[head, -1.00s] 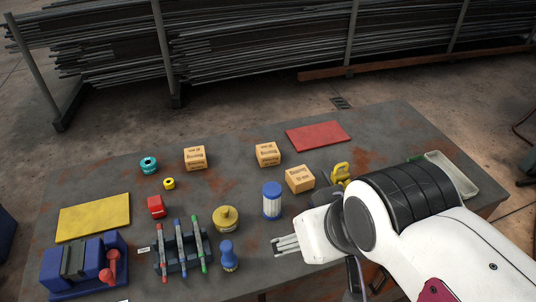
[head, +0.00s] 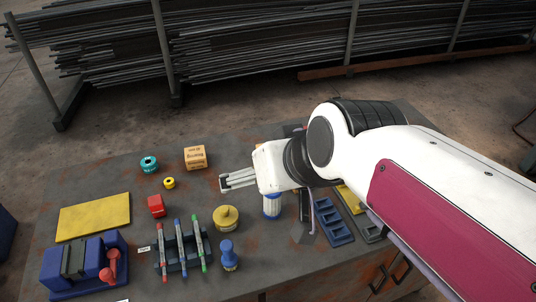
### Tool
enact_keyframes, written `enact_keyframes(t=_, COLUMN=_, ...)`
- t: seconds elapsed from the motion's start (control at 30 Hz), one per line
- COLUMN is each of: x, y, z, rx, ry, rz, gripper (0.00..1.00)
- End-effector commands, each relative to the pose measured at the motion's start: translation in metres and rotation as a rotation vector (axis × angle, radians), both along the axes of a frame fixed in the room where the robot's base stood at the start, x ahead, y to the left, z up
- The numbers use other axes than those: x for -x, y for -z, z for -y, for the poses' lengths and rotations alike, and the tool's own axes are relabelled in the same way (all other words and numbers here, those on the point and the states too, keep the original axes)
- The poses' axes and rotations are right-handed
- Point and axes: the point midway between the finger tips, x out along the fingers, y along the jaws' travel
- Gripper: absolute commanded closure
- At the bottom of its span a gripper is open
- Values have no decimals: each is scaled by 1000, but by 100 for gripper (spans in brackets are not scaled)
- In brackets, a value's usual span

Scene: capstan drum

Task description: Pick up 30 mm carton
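One tan carton (head: 195,157) with dark printing stands on the table, left of centre in the head view. Its print is too small to read surely, so I cannot tell whether it is the 30 mm one. My gripper (head: 222,183) points left, above the table, to the lower right of this carton and apart from it. Its fingers look apart with nothing between them. The other two cartons are now hidden behind my arm.
A pen rack (head: 182,262), yellow knob (head: 226,217) and blue stamp-like piece (head: 229,256) stand in front. A yellow mat (head: 94,217) lies left.

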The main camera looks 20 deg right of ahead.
Motion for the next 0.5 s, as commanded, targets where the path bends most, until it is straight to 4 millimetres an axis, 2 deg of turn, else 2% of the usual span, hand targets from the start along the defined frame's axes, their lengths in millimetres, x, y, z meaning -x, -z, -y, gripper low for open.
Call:
enact_keyframes(t=0.1, x=-36, y=-14, z=-12, rx=-42, ry=-1, rz=54, gripper=19)
enact_keyframes(t=0.5, x=-149, y=-55, z=-38, rx=-160, ry=52, rz=235, gripper=19)
